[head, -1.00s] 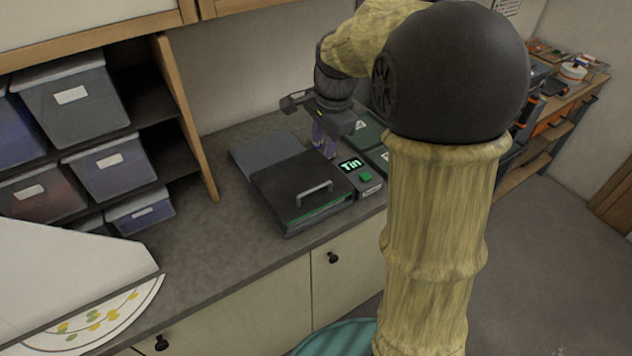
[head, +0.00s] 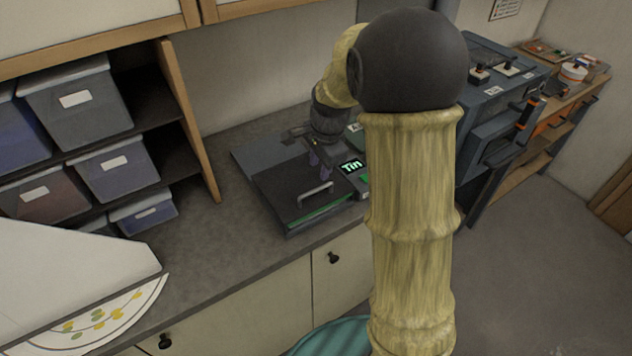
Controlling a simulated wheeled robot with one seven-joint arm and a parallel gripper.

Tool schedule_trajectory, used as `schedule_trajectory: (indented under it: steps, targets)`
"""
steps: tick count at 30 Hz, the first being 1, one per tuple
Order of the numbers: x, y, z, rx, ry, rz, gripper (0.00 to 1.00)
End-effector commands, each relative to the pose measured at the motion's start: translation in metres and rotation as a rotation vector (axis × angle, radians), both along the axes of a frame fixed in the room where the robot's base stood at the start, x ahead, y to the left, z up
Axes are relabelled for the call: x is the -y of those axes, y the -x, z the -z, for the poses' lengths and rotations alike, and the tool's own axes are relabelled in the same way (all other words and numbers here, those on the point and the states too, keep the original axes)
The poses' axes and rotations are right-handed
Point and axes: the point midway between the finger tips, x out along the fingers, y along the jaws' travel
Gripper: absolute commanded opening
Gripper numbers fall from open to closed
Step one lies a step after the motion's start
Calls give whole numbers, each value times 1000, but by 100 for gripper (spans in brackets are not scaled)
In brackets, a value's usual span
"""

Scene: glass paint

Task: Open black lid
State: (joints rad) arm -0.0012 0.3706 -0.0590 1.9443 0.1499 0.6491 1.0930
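The black lid (head: 287,186) lies on a dark box-shaped device on the counter. A grey handle (head: 315,192) stands at its front right part. A thin green strip shows under the lid's front edge. A small display reading "Tin" (head: 351,166) is to the right of the lid. My gripper (head: 319,168) points down above the back right part of the lid, behind the handle and apart from it. Its fingers are small and dark here, so I cannot tell how far apart they are. My arm hides part of the counter to the right of the display.
Shelves with several lidded bins (head: 82,100) stand at the left. A blue-grey machine (head: 495,110) with an orange-tipped lever stands at the right. A white panel (head: 60,270) and a round patterned plate (head: 105,320) are at the front left. The counter (head: 200,245) left of the device is clear.

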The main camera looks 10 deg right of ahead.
Motion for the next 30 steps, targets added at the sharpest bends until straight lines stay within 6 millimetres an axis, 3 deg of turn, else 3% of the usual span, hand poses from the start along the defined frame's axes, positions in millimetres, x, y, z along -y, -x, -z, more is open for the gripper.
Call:
schedule_trajectory:
  steps: [15,27,28,30]
  targets:
    - [-5,-15,79,-2,0,1,32]
    - [-5,-17,90,1,1,0,32]
    - [-5,-17,90,1,1,0,30]
    - [-6,-17,90,1,1,-1,17]
